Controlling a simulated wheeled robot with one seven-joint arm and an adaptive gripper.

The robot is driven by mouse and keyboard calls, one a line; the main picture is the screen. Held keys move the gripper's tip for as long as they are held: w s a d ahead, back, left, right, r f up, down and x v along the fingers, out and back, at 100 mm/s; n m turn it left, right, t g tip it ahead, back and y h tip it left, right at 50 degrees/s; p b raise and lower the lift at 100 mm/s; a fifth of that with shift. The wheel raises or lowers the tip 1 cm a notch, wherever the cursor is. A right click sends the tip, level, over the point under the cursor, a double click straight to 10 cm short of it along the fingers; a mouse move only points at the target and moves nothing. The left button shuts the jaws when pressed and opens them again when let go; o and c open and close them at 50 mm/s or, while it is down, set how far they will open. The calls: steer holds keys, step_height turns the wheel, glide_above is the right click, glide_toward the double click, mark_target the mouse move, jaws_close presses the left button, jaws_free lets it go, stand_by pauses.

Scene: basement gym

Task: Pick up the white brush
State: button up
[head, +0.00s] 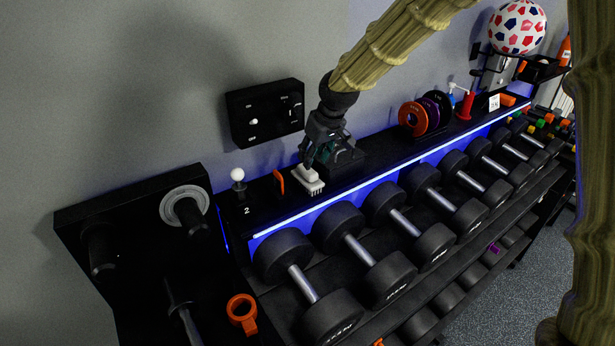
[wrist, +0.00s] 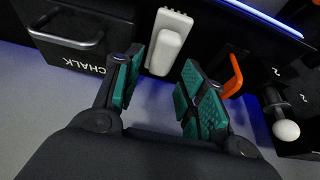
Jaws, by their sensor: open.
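The white brush (head: 308,179) lies on the black shelf top above the dumbbell rack in the head view. In the wrist view the white brush (wrist: 168,42) lies ahead of the fingertips, roughly between them, with a raised grip along its middle. My gripper (head: 316,158) is just above and behind the brush in the head view. In the wrist view my gripper (wrist: 160,85) shows its two teal-padded fingers spread apart with nothing between them. Whether a finger touches the brush cannot be told.
A black chalk box (wrist: 75,40) stands close on one side of the brush. An orange clip-like piece (wrist: 233,76) and a white-balled knob (wrist: 285,130) are on the other side. Dumbbells (head: 349,242) fill the rack below. A black wall panel (head: 264,112) hangs behind.

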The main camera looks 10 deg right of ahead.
mark_target(307, 177)
steer(key=shift+f, duration=0.4)
steer(key=p+x, duration=0.2)
steer(key=x, duration=0.1)
steer(key=shift+w+a+f+p, duration=0.15)
steer(key=shift+w+a+p, duration=0.15)
steer(key=shift+a+p, duration=0.1)
steer(key=shift+x, duration=0.85)
steer(key=shift+s, duration=0.1)
steer(key=c, duration=0.8)
